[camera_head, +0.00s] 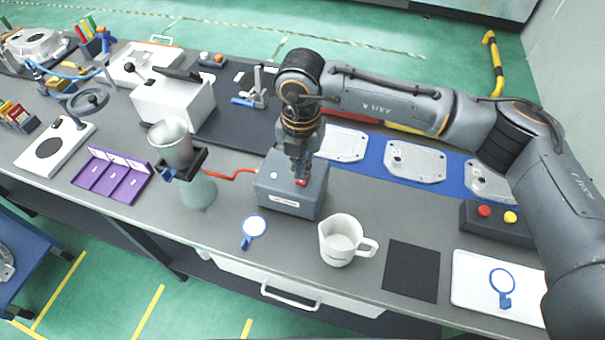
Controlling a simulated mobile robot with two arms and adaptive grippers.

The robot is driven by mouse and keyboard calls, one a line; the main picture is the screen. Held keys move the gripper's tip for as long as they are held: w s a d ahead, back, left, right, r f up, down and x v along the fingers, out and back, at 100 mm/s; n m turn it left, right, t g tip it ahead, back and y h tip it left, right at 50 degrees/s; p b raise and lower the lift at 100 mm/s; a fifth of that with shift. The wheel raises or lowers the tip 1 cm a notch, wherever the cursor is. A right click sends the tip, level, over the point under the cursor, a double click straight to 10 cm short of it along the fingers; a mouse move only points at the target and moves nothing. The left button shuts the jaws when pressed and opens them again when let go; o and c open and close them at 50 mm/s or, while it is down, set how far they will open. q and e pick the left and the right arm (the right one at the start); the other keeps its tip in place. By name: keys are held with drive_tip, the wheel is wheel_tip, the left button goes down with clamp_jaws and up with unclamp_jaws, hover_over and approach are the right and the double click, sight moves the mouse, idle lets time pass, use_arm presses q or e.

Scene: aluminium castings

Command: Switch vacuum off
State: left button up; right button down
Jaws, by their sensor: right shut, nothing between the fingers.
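The vacuum unit seems to be the grey box (290,203) near the middle of the bench, with a pale label on its front and a red hose (232,175) running left to a glass flask (198,192). A metal cup or funnel (171,143) sits above the flask in a dark holder. My right gripper (301,182) points down at the top of the grey box, its fingers shut and empty, with a small red part at the tips. I cannot tell whether that red part is a switch, or whether the tips touch it. My left gripper is not in view.
A white mug (343,240) stands right of the box, near a black mat (411,271). A blue-rimmed round piece (254,228) lies in front. Flat castings (414,161) lie on a blue strip behind. A button box (497,222) and white tray (470,285) are at right; a purple tray (128,199) is at left.

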drive_tip(key=shift+f+b, duration=1.15)
drive_tip(key=shift+f, duration=0.05)
idle(0.6)
drive_tip(key=shift+s+r, duration=0.1)
drive_tip(key=shift+r, duration=0.05)
drive_tip(key=shift+r+p, duration=0.55)
drive_tip(key=shift+r, duration=0.35)
drive_tip(key=shift+r+p, duration=0.95)
drive_tip(key=shift+r, duration=1.6)
